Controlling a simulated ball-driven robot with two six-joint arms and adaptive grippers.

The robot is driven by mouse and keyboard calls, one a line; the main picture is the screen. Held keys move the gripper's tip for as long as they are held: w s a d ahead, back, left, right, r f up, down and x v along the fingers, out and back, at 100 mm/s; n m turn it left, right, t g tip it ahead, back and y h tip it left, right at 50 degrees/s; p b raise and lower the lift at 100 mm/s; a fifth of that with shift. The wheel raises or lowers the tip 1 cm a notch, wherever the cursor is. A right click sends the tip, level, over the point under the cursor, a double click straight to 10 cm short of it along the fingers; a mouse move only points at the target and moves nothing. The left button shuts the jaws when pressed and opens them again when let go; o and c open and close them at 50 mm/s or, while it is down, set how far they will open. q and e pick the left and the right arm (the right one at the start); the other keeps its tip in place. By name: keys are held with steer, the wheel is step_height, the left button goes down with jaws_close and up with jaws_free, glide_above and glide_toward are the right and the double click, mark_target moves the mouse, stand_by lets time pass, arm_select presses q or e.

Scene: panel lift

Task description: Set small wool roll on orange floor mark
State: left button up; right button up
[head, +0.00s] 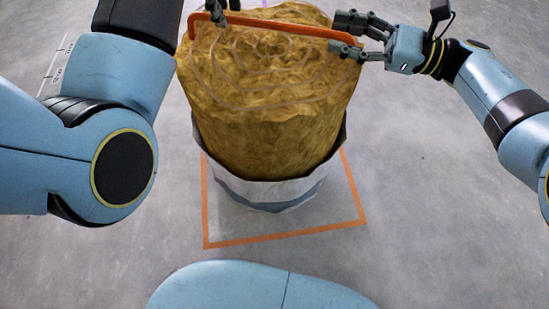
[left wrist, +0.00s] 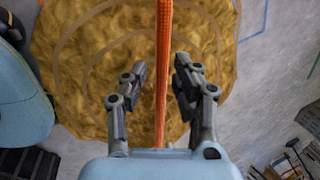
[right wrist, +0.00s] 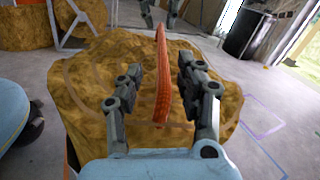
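The wool roll (head: 275,120), yellow-brown with a pale wrap around its lower part, stands upright inside the visible lines of the orange floor mark (head: 285,236). The mark's far side is hidden, and I cannot tell whether the base touches the floor. An orange bar (head: 275,25) runs across the roll's top. My right gripper (head: 345,36) is open around the bar's right end, also with gaps in the right wrist view (right wrist: 158,75).
More wool rolls (right wrist: 90,15) stand behind at the left in the right wrist view, with a dark bin (right wrist: 248,35) at the right. Loose tools (left wrist: 290,160) lie at the lower right in the left wrist view. Grey floor is clear to the right in the head view.

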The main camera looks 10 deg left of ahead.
steer(key=shift+d, duration=0.2)
arm_select(q)
steer(key=v, duration=0.6)
arm_select(e)
steer(key=d, duration=1.1)
steer(key=shift+d+f, duration=0.3)
